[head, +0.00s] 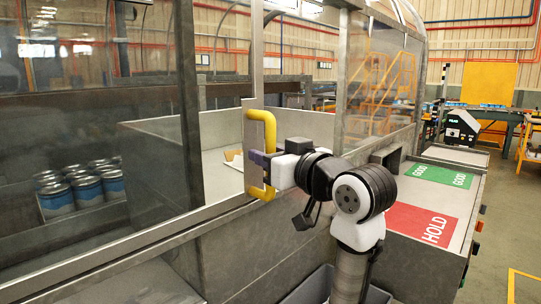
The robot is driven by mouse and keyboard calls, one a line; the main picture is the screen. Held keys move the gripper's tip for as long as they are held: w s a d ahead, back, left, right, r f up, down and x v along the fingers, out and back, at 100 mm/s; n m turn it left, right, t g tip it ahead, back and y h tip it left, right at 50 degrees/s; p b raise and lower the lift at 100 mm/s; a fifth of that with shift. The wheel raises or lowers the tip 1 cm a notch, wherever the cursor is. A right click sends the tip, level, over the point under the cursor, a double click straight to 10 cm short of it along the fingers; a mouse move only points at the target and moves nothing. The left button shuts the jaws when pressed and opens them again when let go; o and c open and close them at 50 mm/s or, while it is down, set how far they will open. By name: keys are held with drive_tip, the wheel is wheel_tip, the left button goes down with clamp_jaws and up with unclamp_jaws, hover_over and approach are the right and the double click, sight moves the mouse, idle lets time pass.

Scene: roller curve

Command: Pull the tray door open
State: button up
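The yellow handle (268,122) is an upright bar on the tray door's narrow metal frame (256,60), in the middle of the head view. My gripper (262,161) is at the lower half of the handle, coming from the right. Behind the door frame, a pale tray (236,158) with a small light item is partly visible.
Several blue-labelled cans (86,188) stand behind the clear panel at left. A metal post (352,75) rises close to my arm. To the right, a counter carries a green GOOD mat (438,175) and a red HOLD mat (422,224). A grey bin (312,290) sits below.

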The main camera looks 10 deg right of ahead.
drive_tip(key=b+v, duration=0.4)
drive_tip(key=v, duration=0.9)
drive_tip(key=shift+s, duration=0.35)
drive_tip(key=shift+d, duration=0.15)
